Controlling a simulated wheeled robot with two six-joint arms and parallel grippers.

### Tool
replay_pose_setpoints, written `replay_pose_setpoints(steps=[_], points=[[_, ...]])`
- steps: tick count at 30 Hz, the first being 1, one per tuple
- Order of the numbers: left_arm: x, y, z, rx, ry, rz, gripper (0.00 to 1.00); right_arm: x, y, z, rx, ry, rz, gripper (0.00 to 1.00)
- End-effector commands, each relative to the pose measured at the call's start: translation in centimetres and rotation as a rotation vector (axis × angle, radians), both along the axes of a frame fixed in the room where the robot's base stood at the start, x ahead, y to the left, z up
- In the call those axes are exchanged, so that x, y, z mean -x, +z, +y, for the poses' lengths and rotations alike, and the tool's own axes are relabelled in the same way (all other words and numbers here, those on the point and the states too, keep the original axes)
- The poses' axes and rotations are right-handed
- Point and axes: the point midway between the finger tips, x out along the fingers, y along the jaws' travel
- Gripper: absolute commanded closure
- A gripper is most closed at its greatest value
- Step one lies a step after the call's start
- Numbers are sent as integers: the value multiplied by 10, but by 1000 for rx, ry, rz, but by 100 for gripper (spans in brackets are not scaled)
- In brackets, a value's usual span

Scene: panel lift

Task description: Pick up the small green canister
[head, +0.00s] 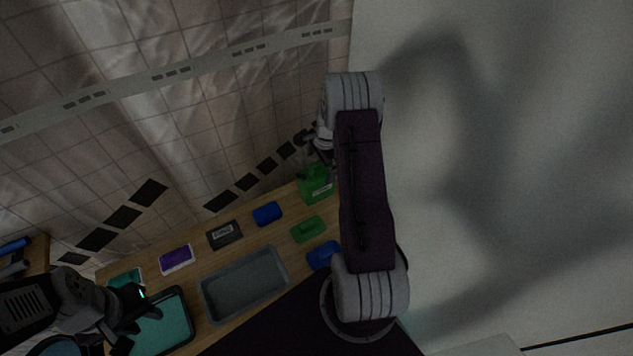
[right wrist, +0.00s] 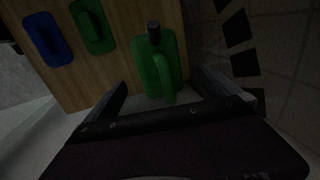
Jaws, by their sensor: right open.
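The small green canister (head: 316,184) with a pale label stands at the far right end of the wooden table. In the right wrist view the canister (right wrist: 150,68) shows its black cap and its green handle. My right gripper (right wrist: 161,80) is open, and its two fingers lie on either side of the canister's near part in that view. I cannot tell whether they touch it. In the head view my right arm hides part of the right gripper and the table's right end. My left gripper (head: 140,312) is over the teal tray at the lower left; its jaw gap is unclear.
On the wooden table (head: 205,254) are a grey tray (head: 203,301), a green handled piece (head: 307,229), blue pieces (head: 267,213) (head: 322,255), a dark labelled box (head: 224,235), a purple box (head: 177,259) and the teal tray (head: 168,332). A tiled surface lies beyond.

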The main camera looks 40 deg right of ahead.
Motion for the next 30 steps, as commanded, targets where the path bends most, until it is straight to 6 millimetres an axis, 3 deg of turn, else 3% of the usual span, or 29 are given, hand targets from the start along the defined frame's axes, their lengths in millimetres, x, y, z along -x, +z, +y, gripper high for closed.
replay_pose_setpoints(steps=[2,10,17,18,24,26,30], points=[[0,1,0,0,0,0,64,-1,-3,0,0,1,0,0],[0,7,0,0,0,0,64,-12,-46,1,0,2,1,0],[0,7,0,0,0,0,64,-14,-50,1,2,2,-2,0],[0,7,0,0,0,0,64,-14,-50,1,2,2,-2,3],[0,7,0,0,0,0,64,-14,-50,1,1,1,-1,58],[0,7,0,0,0,0,64,-13,-50,1,1,1,-1,73],[0,7,0,0,0,0,64,-15,-48,0,3,1,-4,73]])
